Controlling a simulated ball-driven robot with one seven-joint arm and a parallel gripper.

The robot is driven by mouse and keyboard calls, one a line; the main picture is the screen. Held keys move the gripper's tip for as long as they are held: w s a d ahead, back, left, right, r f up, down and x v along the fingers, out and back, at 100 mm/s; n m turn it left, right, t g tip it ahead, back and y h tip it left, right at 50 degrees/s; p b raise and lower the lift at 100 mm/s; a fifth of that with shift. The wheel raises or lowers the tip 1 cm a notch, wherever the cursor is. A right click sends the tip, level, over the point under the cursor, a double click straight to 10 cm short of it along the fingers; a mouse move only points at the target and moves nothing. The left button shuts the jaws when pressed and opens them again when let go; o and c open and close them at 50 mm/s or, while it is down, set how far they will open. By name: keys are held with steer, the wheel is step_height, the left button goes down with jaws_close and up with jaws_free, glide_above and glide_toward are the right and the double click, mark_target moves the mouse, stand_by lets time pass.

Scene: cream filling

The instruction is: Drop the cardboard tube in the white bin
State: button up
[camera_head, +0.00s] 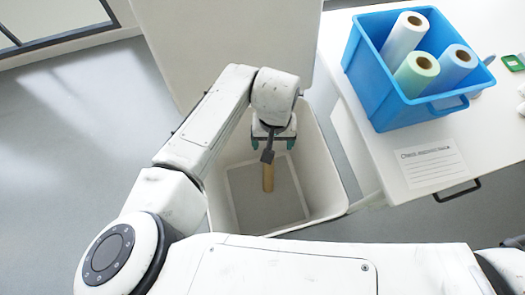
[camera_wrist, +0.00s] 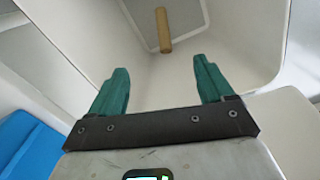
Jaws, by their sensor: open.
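The cardboard tube (camera_head: 268,178) is a short brown cylinder inside the white bin (camera_head: 334,190), below my gripper. In the wrist view the tube (camera_wrist: 163,30) shows beyond the fingertips, apart from them, against the inside of the bin (camera_wrist: 240,45). I cannot tell whether it is resting on the bottom or still falling. My gripper (camera_head: 272,142) is over the bin's opening. Its green fingers (camera_wrist: 160,80) are spread wide with nothing between them. The bin's lid (camera_head: 235,40) stands raised behind it.
A white table (camera_head: 490,110) stands right of the bin. On it are a blue crate (camera_head: 400,105) holding several rolls, and a paper sign (camera_head: 432,163). A dark handle (camera_head: 457,190) juts from the table's front. Grey floor (camera_head: 75,130) is clear at the left.

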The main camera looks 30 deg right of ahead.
step_height(320, 180, up, 11)
steer(key=shift+f, duration=0.2)
stand_by(0.6)
